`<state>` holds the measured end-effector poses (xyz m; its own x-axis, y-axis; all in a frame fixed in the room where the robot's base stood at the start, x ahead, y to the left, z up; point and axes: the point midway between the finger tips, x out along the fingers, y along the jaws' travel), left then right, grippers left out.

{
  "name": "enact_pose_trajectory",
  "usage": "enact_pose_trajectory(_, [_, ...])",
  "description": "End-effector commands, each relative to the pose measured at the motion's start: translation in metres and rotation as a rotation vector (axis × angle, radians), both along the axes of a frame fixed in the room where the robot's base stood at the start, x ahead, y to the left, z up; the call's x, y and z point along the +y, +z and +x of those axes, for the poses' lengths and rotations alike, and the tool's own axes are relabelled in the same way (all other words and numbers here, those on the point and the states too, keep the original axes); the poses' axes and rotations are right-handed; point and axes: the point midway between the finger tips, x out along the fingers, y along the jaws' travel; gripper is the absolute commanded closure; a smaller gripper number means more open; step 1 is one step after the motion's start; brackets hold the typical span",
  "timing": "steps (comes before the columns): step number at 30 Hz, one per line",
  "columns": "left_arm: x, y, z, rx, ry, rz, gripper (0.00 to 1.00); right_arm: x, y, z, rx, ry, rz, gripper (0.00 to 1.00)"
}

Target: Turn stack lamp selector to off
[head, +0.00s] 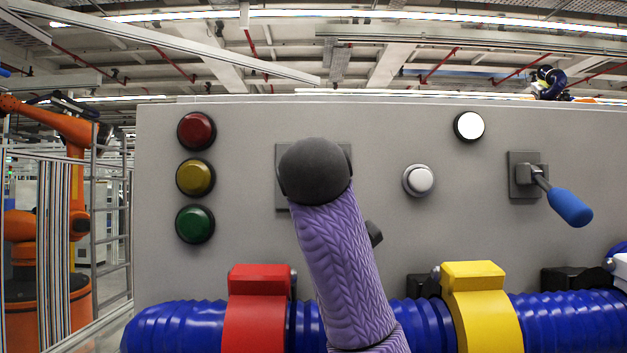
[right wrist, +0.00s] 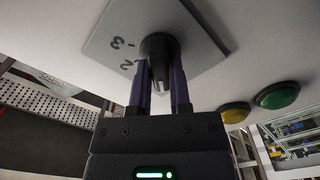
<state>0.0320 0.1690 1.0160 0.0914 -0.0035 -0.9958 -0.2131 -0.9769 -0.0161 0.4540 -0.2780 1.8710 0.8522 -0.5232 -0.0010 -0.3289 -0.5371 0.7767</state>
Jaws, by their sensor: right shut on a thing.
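The selector knob (right wrist: 158,46) is dark and stands out from a light square plate (right wrist: 190,28) in the right wrist view. The printed marks 3 and 2 show on the plate beside it; other marks are hidden or out of view. My right gripper (right wrist: 160,88) is shut on the knob, one finger on each side. A pale mark shows on the knob between the fingers. In the head view, my purple-sleeved arm hides the knob and the gripper's fingers; only edges of the plate (head: 282,164) show. My left gripper is in neither view.
Red (head: 196,131), yellow (head: 195,177) and green (head: 194,224) lamps sit left of the plate. A white button (head: 418,180), a lit white lamp (head: 469,126) and a blue-handled lever (head: 569,206) are right. Red (head: 256,312) and yellow (head: 480,305) clamps hold a blue hose (head: 175,325) below.

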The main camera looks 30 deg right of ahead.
Motion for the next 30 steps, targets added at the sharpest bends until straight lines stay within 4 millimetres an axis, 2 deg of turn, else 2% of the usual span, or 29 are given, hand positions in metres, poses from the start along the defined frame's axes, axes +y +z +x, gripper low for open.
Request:
enact_pose_trajectory(12, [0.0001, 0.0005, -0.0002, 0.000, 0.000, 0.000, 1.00, 0.0005, -0.0001, 0.0001, 0.081, 0.002, -0.134, 1.00])
enact_pose_trajectory(27, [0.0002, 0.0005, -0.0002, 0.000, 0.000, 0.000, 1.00, 0.0007, -0.0005, 0.0003, 0.091, 0.002, -0.149, 1.00])
enact_pose_trajectory(28, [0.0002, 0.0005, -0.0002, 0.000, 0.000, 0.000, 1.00, 0.0007, -0.0005, 0.0003, 0.091, 0.002, -0.149, 0.70])
enact_pose_trajectory(30, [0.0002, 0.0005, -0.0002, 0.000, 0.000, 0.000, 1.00, 0.0007, -0.0005, 0.0003, 0.091, 0.002, -0.149, 0.55])
